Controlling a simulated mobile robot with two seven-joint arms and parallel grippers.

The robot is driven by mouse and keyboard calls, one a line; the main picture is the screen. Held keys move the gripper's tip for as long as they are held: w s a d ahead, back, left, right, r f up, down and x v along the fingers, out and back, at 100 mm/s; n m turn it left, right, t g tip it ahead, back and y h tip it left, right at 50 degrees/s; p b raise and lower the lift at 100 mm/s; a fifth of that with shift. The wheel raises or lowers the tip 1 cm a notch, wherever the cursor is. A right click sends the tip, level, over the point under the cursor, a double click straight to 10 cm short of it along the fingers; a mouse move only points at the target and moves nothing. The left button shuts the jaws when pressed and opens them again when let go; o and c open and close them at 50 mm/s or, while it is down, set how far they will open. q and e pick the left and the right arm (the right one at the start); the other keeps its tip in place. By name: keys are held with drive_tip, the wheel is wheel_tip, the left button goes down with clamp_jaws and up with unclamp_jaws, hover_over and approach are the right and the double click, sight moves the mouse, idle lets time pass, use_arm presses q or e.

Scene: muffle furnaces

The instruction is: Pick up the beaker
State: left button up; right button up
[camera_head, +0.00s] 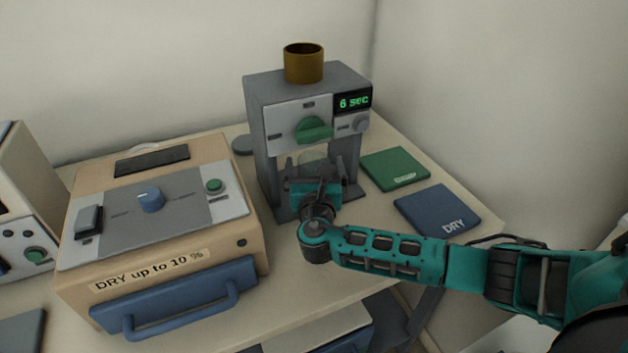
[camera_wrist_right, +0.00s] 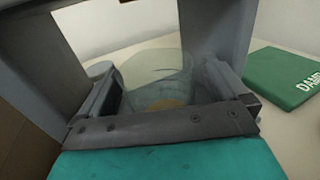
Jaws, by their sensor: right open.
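The clear glass beaker (camera_head: 313,157) stands inside the open bay of the grey machine (camera_head: 258,135), on the table. It also shows in the right wrist view (camera_wrist_right: 155,78), between the finger pads. My right gripper (camera_head: 315,172) is open and reaches into the bay from the front. Its two fingers (camera_wrist_right: 165,92) lie on the left and right sides of the beaker, around its lower part. I cannot tell whether they touch the glass. The beaker's front lower part is partly hidden by the gripper. My left gripper is not in view.
The machine's side posts stand close to the gripper, and a brown cup (camera_head: 303,65) sits on top. A green pad (camera_head: 395,168) and a blue DRY pad (camera_head: 437,208) lie at right. A tan furnace (camera_head: 150,225) with a blue handle stands at left.

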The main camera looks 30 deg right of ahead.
drive_tip(key=shift+x, duration=0.8)
drive_tip(key=c, duration=1.2)
drive_tip(key=shift+o, duration=0.2)
drive_tip(key=shift+r, duration=0.1)
